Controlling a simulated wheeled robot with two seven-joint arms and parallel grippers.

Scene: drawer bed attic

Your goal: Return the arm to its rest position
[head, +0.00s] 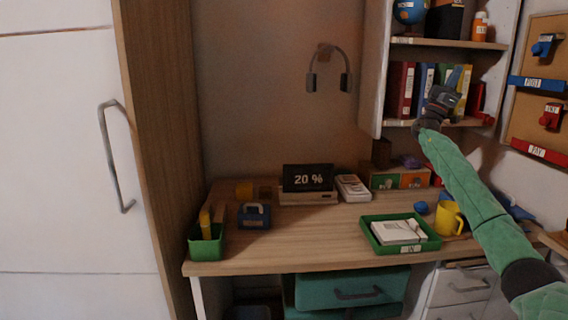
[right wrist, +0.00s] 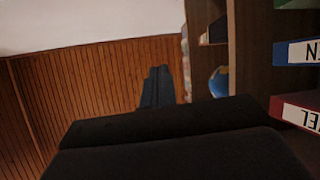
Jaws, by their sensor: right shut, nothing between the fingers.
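My right arm (head: 475,195), in a green sleeve, reaches up from the lower right in the head view. Its dark gripper (head: 441,100) is raised in front of the lower shelf, by the row of binders (head: 425,85). The gripper is shut and holds nothing. In the right wrist view the dark fingers (right wrist: 165,140) fill the lower middle, with binder labels at the right edge. I cannot tell whether the gripper touches a binder. My left gripper is not in view.
The wall shelf (head: 450,43) surrounds the raised gripper closely. Below, the desk (head: 310,232) holds a green tray (head: 370,238) with papers, a yellow mug (head: 447,218), a digital display (head: 308,178) and a green bin (head: 206,245). The desk's front middle is clear.

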